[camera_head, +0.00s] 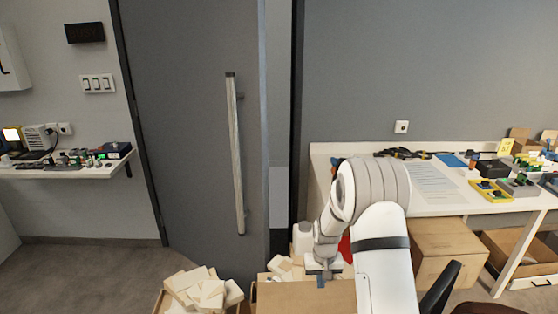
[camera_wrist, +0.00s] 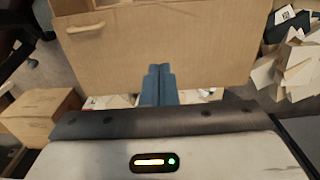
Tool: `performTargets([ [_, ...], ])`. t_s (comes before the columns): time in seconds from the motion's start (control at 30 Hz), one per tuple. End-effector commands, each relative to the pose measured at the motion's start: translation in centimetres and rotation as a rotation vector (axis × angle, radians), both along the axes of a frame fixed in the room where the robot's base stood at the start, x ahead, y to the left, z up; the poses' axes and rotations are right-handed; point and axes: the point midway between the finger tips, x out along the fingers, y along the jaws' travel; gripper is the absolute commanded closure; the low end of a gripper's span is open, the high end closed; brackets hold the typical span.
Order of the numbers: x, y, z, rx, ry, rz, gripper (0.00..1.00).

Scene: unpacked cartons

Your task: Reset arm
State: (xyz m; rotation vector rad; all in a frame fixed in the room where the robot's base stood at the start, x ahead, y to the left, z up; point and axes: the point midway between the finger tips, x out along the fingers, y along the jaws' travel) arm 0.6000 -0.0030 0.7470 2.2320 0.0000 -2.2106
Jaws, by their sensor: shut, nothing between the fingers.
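My arm reaches down in front of the table in the head view, bent at the elbow. My gripper (camera_head: 321,280) is low, just above or beside a cardboard carton (camera_head: 305,297). In the wrist view my gripper (camera_wrist: 159,72) shows two blue fingers pressed together, with nothing between them. The fingertips overlap the lower part of the carton's cardboard side (camera_wrist: 190,50) in the picture. I cannot tell whether they touch it.
A white table (camera_head: 440,205) with tools and papers stands at right, with cartons (camera_head: 445,250) beneath. A box of pale blocks (camera_head: 200,290) is at lower left. A grey door with a long handle (camera_head: 235,155) is behind. A shelf (camera_head: 75,170) is at left.

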Motion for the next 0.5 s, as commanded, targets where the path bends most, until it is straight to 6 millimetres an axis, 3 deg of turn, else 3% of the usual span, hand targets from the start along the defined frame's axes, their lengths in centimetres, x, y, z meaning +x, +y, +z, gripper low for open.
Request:
performTargets([
  [0.03,-0.5,0.0,2.4,0.000,-0.016,0.000,1.00],
  [0.2,-3.6,0.1,9.7,-0.001,-0.049,0.001,1.00],
  [0.5,-11.5,0.1,19.7,-0.001,-0.106,0.002,1.00],
])
